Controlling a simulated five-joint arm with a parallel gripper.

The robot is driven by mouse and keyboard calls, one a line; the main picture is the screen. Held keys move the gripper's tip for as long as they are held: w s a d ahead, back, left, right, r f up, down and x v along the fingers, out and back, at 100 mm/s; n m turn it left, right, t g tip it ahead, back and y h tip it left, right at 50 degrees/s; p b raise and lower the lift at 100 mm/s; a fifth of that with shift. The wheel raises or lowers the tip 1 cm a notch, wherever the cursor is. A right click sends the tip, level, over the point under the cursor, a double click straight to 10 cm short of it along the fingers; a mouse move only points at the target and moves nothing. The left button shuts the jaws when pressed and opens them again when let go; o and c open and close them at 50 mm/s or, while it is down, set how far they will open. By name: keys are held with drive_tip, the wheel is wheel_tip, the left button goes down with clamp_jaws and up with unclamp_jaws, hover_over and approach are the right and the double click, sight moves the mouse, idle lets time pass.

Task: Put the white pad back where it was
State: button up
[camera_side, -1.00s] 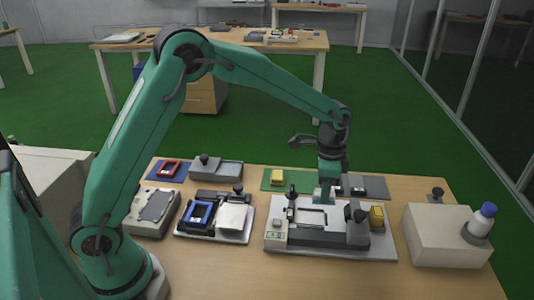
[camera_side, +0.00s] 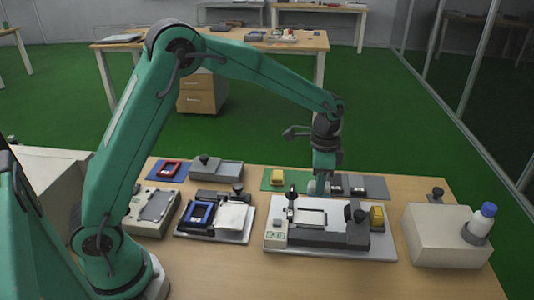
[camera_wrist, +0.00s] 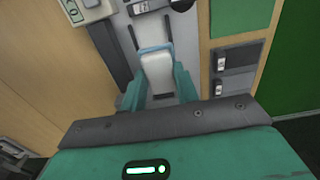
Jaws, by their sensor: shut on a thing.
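My gripper (camera_wrist: 158,88) is shut on the white pad (camera_wrist: 158,70), whose far end has a pale blue edge. In the side view my gripper (camera_side: 318,187) points down behind the grey test fixture (camera_side: 325,240), near the left edge of the dark grey mat (camera_side: 375,182). The held pad is hard to make out there. Two small dark pieces with white labels lie on that mat, the nearer-left one (camera_side: 337,184) beside my gripper. I cannot tell whether the pad touches anything below.
A green mat with a yellow block (camera_side: 277,177) lies left of my gripper. Another yellow block (camera_side: 376,216) sits at the fixture's right. A beige box (camera_side: 448,235) with a blue-capped bottle (camera_side: 482,220) stands at the right. A plate with a blue frame (camera_side: 199,214) lies left.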

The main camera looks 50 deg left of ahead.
drive_tip(key=s+a+r, duration=0.2)
drive_tip(key=s+a, duration=0.2)
drive_tip(key=a, duration=1)
drive_tip(key=a+f, duration=0.2)
drive_tip(key=a, duration=0.1)
drive_tip(key=w+a+f, duration=0.1)
drive_tip(key=a+f, duration=0.1)
drive_tip(key=a, duration=0.2)
drive_tip(key=w+a+f, duration=0.1)
drive_tip(key=a+f, duration=0.2)
drive_tip(key=a, duration=0.1)
drive_tip(key=shift+a, duration=0.25)
drive_tip(key=shift+f, duration=1.9)
drive_tip(key=shift+f, duration=0.45)
drive_tip(key=o, duration=0.8)
drive_tip(key=shift+o, duration=0.2)
drive_tip(key=shift+r, duration=0.15)
